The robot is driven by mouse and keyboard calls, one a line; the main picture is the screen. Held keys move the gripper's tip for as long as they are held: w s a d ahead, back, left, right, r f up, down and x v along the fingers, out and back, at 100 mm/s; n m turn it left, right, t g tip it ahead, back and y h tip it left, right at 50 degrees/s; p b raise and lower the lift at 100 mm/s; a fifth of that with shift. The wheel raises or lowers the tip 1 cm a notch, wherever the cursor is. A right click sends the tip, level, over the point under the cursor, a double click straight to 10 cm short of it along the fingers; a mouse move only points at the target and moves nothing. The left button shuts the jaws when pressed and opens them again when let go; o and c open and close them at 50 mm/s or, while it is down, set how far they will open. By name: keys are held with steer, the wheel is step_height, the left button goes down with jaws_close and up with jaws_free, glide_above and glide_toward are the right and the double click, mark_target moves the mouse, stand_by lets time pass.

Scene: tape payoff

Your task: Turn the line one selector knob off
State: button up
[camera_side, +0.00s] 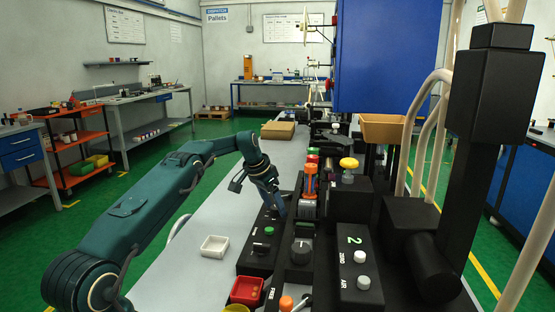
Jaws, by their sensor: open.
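My gripper (281,212) hangs from the dark green arm with its fingers pointing down, over the far end of a low black control box (250,262). The fingers are small here, and I cannot tell whether they touch anything. On this box are a green button (268,230) and a small dark knob (262,246) nearer the camera. A larger black knob (301,250) with a pale mark stands on the neighbouring box to the right. No line one label is readable, so I cannot tell which knob is the line one selector. Anything directly beneath the gripper is hidden.
An orange cylinder (309,181), a yellow knob (348,163) and a panel marked 2 (354,262) stand to the right. The grey bench (205,283) is mostly clear at left.

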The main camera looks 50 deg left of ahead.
mark_target(275, 207)
steer(key=shift+v, duration=2.6)
steer(key=n, duration=0.1)
steer(key=n+y, duration=0.1)
steer(key=n, duration=0.1)
steer(key=shift+d, duration=0.35)
steer(key=shift+w+a+f+n, duration=0.1)
steer(key=shift+w+f+n, duration=0.2)
steer(key=shift+f, duration=0.25)
steer(key=shift+x, duration=2)
jaws_close()
